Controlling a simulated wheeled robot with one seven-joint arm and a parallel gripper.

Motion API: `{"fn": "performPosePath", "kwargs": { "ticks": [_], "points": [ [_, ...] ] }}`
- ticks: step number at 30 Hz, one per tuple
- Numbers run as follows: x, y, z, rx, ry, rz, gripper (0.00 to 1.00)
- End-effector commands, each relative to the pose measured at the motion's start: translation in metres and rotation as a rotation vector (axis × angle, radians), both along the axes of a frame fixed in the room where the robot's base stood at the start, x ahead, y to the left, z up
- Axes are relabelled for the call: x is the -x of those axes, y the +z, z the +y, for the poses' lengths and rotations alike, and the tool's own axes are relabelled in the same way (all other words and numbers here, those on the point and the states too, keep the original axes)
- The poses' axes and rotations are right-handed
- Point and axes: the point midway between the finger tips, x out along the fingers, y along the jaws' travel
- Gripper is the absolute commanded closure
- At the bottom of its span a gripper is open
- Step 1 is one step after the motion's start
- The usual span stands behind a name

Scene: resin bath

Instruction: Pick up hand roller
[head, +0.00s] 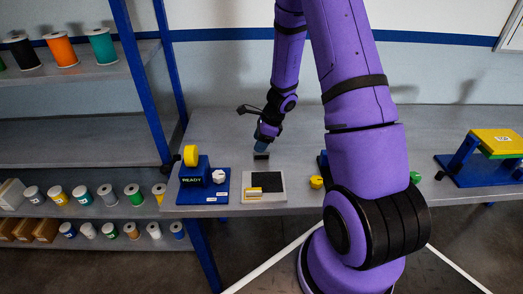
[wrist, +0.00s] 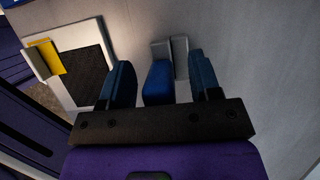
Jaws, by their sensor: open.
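My gripper (wrist: 160,66) is open, with one dark blue finger on each side of a rounded blue piece (wrist: 158,82). This blue piece looks like the handle of the hand roller, and grey upright parts (wrist: 180,58) stand right beyond it. A gap shows on both sides of the blue piece, wider on the right. In the head view my gripper (head: 262,146) points down at the grey table, just above a small dark item (head: 261,157). The lower part of the roller is hidden, and I cannot tell its full shape.
A white-edged tray with a dark mat (head: 274,183) lies just in front, with a yellow piece (wrist: 47,58) on it. Left of it is a blue "READY" device (head: 194,181). A blue stand (head: 463,158) is far right. A spool rack (head: 140,80) borders the table's left.

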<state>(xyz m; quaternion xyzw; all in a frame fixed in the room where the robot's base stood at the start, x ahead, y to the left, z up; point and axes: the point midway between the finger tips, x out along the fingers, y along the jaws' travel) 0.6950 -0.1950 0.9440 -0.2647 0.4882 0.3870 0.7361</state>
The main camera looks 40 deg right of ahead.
Motion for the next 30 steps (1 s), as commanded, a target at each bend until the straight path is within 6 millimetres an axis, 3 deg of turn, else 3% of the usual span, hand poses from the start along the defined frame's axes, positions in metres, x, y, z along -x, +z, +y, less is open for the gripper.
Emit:
{"fn": "performPosePath", "kwargs": {
  "ticks": [9,16,17,25,30],
  "points": [
    [-0.001,-0.004,0.001,0.001,0.001,0.000,0.45],
    [-0.001,-0.004,0.001,0.001,0.001,0.000,0.98],
    [-0.001,-0.004,0.001,0.001,0.001,0.000,1.00],
    [-0.001,-0.002,0.001,0.001,0.001,-0.001,1.00],
    [-0.002,0.015,0.002,0.003,0.003,-0.004,1.00]
  ]
}}
